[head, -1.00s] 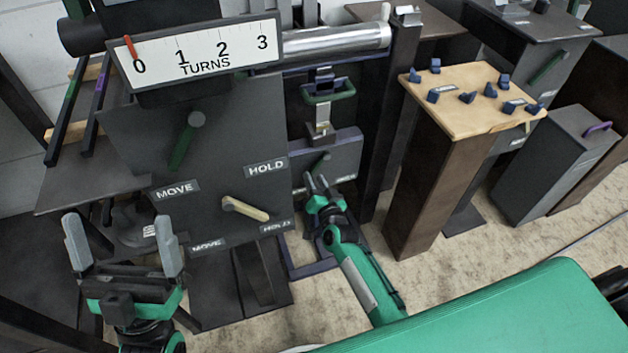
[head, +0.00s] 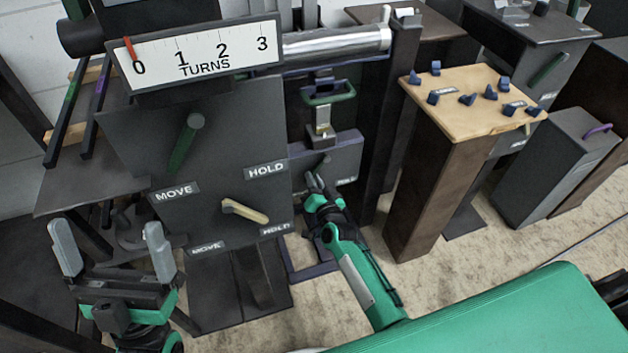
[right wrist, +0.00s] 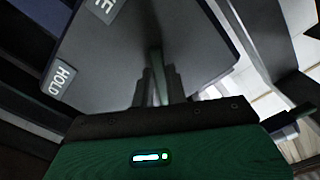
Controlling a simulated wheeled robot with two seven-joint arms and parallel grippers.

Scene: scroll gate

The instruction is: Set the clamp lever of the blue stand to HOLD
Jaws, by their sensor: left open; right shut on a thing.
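The blue stand's grey panel (head: 345,166) is right of the large front panel in the head view. A small HOLD label (head: 347,181) is at its lower right. The clamp lever (right wrist: 156,60) shows in the right wrist view as a dark green bar between the fingers. My right gripper (head: 315,183) is at this panel, shut on the lever; its fingers (right wrist: 158,85) stand on both sides of it. The right wrist view also shows HOLD (right wrist: 62,76) and a partly cut-off label (right wrist: 103,8). My left gripper (head: 108,248) is open and empty at lower left.
The large front panel (head: 235,120) carries a green lever (head: 187,140), a beige lever (head: 245,211) and MOVE and HOLD labels. A TURNS scale (head: 195,55) is above it. A wooden-topped pedestal (head: 450,115) with blue pieces stands to the right.

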